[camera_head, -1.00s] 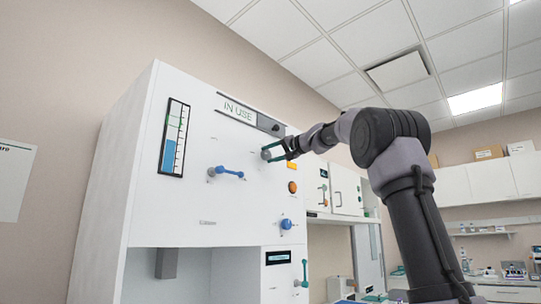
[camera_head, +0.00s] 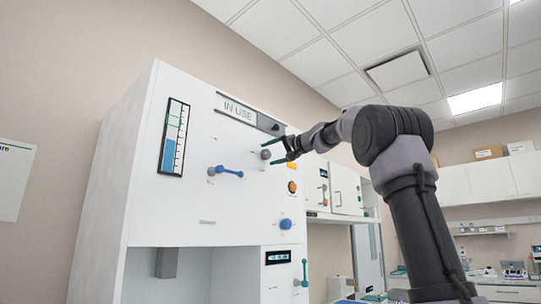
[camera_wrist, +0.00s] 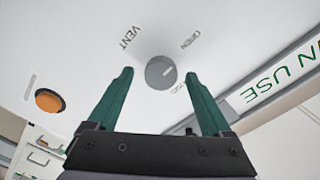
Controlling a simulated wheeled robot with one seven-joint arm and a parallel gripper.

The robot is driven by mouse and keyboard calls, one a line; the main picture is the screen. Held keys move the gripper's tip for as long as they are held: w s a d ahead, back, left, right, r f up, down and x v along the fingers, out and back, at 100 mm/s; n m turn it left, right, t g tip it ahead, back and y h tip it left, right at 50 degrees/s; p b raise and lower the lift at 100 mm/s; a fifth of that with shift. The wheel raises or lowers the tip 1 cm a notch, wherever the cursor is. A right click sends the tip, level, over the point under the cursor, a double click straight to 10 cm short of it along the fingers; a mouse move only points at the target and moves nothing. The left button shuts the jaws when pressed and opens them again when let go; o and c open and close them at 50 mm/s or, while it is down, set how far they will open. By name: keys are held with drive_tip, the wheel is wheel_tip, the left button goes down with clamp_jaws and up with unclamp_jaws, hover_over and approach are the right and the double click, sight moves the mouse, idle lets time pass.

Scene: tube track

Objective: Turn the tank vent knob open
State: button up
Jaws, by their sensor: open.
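The vent knob (camera_wrist: 161,72) is a round grey knob with a light pointer line, on the white panel of the tank cabinet (camera_head: 200,205). In the wrist view the words VENT and OPEN stand near it, and its pointer aims toward the OPEN side. The knob also shows in the head view (camera_head: 266,155). My gripper (camera_wrist: 158,80) has green fingers, open and empty, one on each side of the knob in the wrist view. In the head view, my gripper (camera_head: 280,150) is just right of the knob, with a small gap.
A level gauge (camera_head: 173,137) and a blue lever handle (camera_head: 228,172) are left of the knob on the panel. An IN USE sign (camera_head: 238,109) is above it. An orange button (camera_head: 292,187) and a blue knob (camera_head: 285,224) are below.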

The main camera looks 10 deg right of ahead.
drive_tip(key=v, duration=1)
drive_tip(key=s+f+g+h, duration=0.2)
drive_tip(key=s+f+h, duration=0.1)
drive_tip(key=s+f, duration=0.7)
drive_tip(key=s+f+g+h, duration=0.2)
drive_tip(key=s+f, duration=0.8)
drive_tip(key=f, duration=0.8)
drive_tip(key=s+f+m+g+h, duration=0.1)
drive_tip(key=s+f+g+h, duration=0.2)
drive_tip(key=s+f, duration=0.8)
wheel_tip(320, 180, down, 4)
drive_tip(key=shift+a+f+h, duration=0.15)
drive_tip(key=shift+a+h, duration=0.15)
drive_tip(key=shift+a, duration=0.2)
drive_tip(key=shift+w, duration=0.1)
